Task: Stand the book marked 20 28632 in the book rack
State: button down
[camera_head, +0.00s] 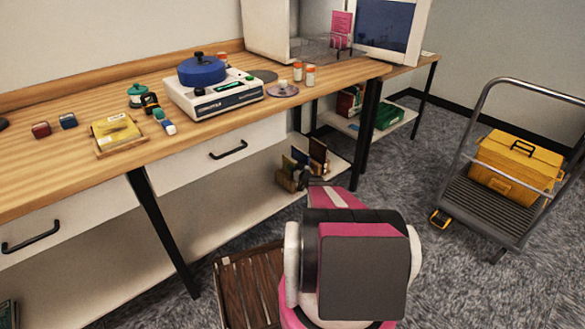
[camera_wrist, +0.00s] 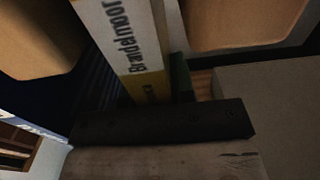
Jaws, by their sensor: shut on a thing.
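In the wrist view my gripper (camera_wrist: 150,35) shows as two tan, blurred fingers, shut on a book (camera_wrist: 125,50) between them. No number 20 28632 can be read. The spine's lower end meets or passes behind a dark bar (camera_wrist: 160,122); I cannot tell which. In the head view the book rack (camera_head: 287,183) sits on the low shelf under the counter with several upright books. My own arm hides the gripper and the held book there.
A dark ribbed surface (camera_wrist: 95,85) lies left of the held book.

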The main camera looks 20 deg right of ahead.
jog(key=c, duration=1)
grip_release()
jog(key=shift+o, duration=0.2)
jog(key=shift+r, duration=0.1)
jog(key=v, duration=1.2)
